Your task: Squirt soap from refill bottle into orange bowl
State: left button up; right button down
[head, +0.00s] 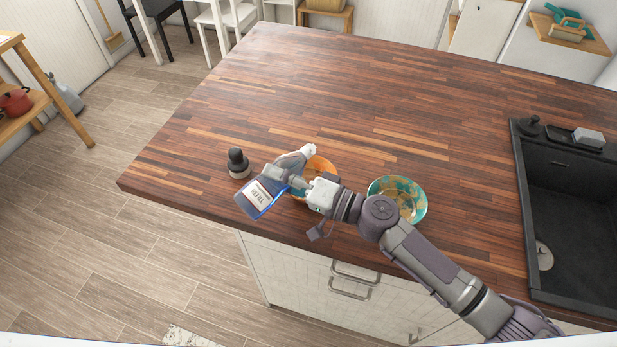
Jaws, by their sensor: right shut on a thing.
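The refill bottle (259,197) is blue with a white label and a pale spray head. It is tilted, with its nozzle end up and to the right, over the orange bowl (328,168). My right gripper (288,180) is shut on the bottle near its neck. The orange bowl stands on the wooden counter (330,90), mostly hidden behind the bottle and my gripper. I cannot tell whether there is soap in it. My left gripper is not in view.
A teal and orange patterned bowl (412,190) stands to the right of my wrist. A small dark stopper-like object (238,163) stands left of the bottle. A black sink (570,200) is at the right. The counter's back is clear.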

jog(key=shift+a+f+m+b, duration=0.1)
jog(key=shift+a+m+b, duration=0.05)
jog(key=shift+m+b, duration=0.25)
jog(key=shift+s+t+b, duration=0.15)
jog(key=shift+t+b, duration=0.15)
jog(key=shift+r+m+y+b, duration=0.4)
jog(key=shift+r+m, duration=0.15)
jog(key=shift+m, duration=0.35)
dwell(1.6)
jog(key=p, duration=0.1)
jog(key=n+p, duration=0.2)
jog(key=shift+w+r+h+p, duration=0.25)
jog(key=shift+h+p, duration=0.05)
jog(key=shift+h, duration=0.1)
jog(key=shift+w+d+f+n+g+p, duration=0.1)
jog(key=shift+d+f+n+g+p, duration=0.25)
jog(key=shift+n, duration=0.35)
jog(key=shift+f+n+h+b, duration=0.3)
jog(key=shift+f+n, duration=0.05)
jog(key=shift+n, duration=0.05)
jog(key=shift+f, duration=0.1)
